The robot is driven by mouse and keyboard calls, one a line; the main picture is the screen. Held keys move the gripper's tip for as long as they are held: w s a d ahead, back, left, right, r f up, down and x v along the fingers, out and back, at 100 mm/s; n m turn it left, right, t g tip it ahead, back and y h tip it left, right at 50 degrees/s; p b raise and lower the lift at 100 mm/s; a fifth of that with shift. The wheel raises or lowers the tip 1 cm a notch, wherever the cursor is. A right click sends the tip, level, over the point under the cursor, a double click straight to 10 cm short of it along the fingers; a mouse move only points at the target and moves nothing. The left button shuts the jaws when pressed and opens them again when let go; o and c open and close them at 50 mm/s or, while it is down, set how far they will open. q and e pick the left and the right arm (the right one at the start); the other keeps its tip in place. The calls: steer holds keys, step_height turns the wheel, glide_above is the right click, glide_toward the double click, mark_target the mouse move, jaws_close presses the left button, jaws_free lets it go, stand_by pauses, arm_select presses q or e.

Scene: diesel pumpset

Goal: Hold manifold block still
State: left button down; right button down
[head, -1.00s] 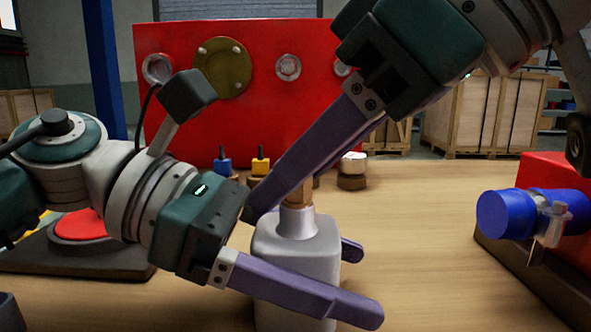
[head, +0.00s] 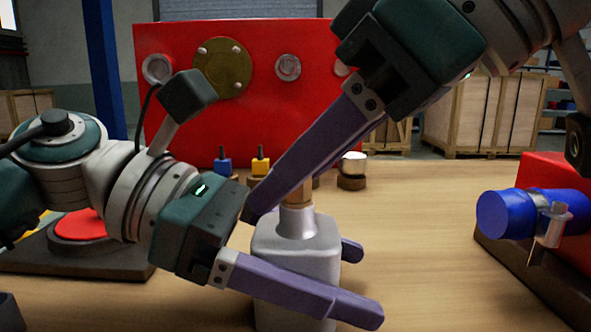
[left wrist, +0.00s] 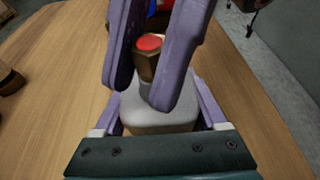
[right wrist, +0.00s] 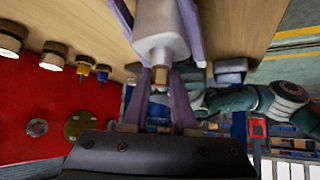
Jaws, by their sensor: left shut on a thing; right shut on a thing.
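The manifold block (head: 290,245) is a light grey body with a narrower neck, standing upright on the wooden bench. My left gripper (head: 352,280) is shut on its body, one finger on each side. A brass fitting (head: 297,196) sits on top of the neck. My right gripper (head: 278,203) reaches down from the upper right and is shut on this fitting. In the left wrist view the fitting has a red top (left wrist: 149,42) between the right gripper's fingers, above the block (left wrist: 155,118). The right wrist view also shows the block (right wrist: 160,32) and the fitting (right wrist: 160,76).
A red panel (head: 200,120) with round ports stands behind. Small blue (head: 222,166) and yellow (head: 260,163) parts stand before it. A blue cylinder (head: 505,215) on a red unit is at the right. A red disc (head: 78,226) lies left. Bench right of the block is clear.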

steer(key=n+g+y, duration=0.1)
steer(key=n+g, duration=0.2)
steer(key=n, duration=0.2)
steer(key=shift+g, duration=0.4)
steer(key=n+g, duration=0.5)
steer(key=n, duration=0.2)
steer(key=shift+h, duration=0.3)
steer(key=c, duration=0.8)
jaws_free()
steer(key=shift+c, duration=0.2)
